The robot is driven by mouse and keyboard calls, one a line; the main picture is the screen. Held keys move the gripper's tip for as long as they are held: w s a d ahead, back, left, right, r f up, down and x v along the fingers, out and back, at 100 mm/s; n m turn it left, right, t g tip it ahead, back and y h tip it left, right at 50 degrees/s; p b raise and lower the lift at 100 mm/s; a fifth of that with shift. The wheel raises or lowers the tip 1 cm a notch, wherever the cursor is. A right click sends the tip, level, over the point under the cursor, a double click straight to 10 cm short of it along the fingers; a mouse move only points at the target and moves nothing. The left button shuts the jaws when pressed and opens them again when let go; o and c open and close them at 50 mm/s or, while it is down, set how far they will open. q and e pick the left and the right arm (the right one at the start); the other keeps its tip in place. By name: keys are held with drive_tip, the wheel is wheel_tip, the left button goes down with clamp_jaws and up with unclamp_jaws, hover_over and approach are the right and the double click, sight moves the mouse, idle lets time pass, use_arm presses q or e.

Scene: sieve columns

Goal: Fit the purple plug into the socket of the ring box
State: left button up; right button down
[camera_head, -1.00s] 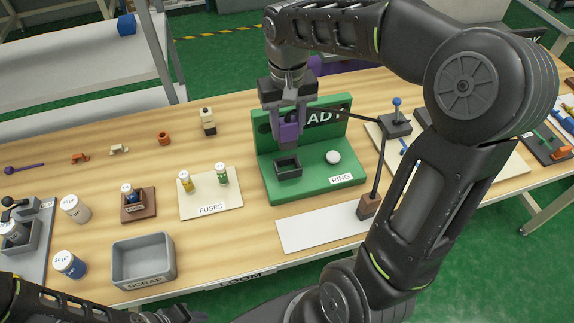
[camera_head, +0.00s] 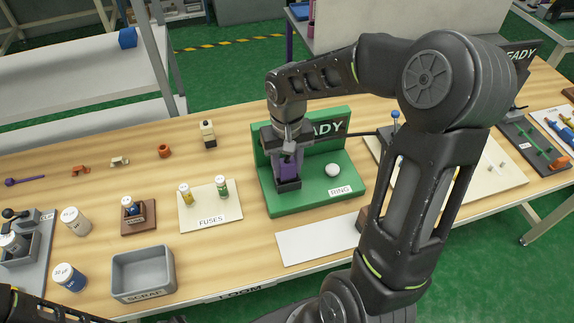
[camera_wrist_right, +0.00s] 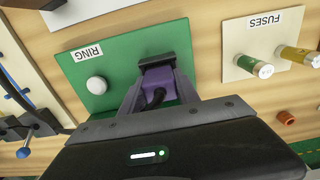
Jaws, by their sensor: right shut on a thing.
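The ring box is a green board (camera_head: 313,198) with a raised back panel, a RING label and a white knob (camera_head: 333,170). Its dark square socket (camera_head: 288,186) is at the left of the base. My right gripper (camera_head: 287,160) is shut on the purple plug (camera_head: 288,173), upright directly over the socket. The plug's lower end meets the socket mouth; how deep it sits is hidden. The wrist view shows the plug (camera_wrist_right: 158,88) between the fingers, against the dark socket (camera_wrist_right: 168,58).
A dark cable (camera_head: 366,133) runs right from the plug behind my arm. The FUSES plate (camera_head: 208,215) stands close left. A white plate (camera_head: 312,246) lies in front, and the grey SCRAP bin (camera_head: 144,275) is front left. Small parts lie along the back.

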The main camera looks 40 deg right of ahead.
drive_tip(key=shift+f, duration=0.3)
drive_tip(key=shift+f, duration=0.2)
drive_tip(key=c, duration=0.9)
unclamp_jaws()
drive_tip(key=shift+r, duration=0.1)
wheel_tip(320, 180, up, 12)
drive_tip(key=shift+r, duration=0.15)
